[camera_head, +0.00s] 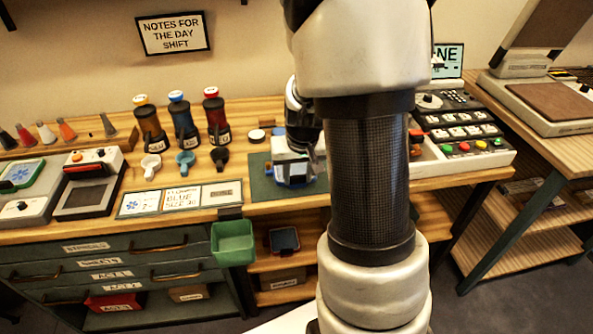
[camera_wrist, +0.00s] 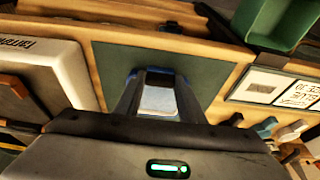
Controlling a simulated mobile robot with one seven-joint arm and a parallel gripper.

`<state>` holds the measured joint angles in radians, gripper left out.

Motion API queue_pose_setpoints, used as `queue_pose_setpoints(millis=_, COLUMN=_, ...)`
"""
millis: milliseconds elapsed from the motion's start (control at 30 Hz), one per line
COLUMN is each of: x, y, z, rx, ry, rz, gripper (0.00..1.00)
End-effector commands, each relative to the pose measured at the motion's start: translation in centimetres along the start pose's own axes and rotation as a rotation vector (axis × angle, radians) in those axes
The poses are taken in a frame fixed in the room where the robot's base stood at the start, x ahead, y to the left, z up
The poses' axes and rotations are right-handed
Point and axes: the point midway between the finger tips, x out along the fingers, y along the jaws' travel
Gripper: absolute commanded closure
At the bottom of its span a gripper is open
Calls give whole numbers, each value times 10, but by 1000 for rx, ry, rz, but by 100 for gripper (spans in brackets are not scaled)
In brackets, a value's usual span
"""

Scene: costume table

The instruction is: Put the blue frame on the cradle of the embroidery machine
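A blue-edged piece with a pale middle, which looks like the blue frame (camera_head: 293,178), rests on or just above a dark green mat (camera_head: 262,188) on the bench. My gripper (camera_head: 300,142) is directly over it, pointing down. In the wrist view, the two dark fingers of my gripper (camera_wrist: 158,88) stand either side of the pale part (camera_wrist: 159,100), with blue showing by the fingertips. Whether the fingers press on it is not clear. A pale machine at the far left holds a green-rimmed panel with a blue snowflake (camera_head: 20,175). I cannot make out a cradle for certain.
A grey device (camera_head: 88,183), several bottles (camera_head: 181,120) and small cups (camera_head: 186,160) stand left of the mat. Cards (camera_head: 180,198) lie at the front edge, above a green bin (camera_head: 233,242). A button console (camera_head: 465,135) stands right. My arm hides the bench centre-right.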

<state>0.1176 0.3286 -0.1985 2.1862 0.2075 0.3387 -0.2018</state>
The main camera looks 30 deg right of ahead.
Motion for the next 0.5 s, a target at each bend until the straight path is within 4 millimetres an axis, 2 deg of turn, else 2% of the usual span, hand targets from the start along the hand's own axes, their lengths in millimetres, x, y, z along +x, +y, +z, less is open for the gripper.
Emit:
queue_pose_setpoints(millis=167, x=-6, y=0, z=-2, rx=0, ry=1, rz=0, gripper=84)
queue_pose_setpoints(millis=500, x=-33, y=0, z=-10, rx=0, ry=0, rz=0, gripper=84)
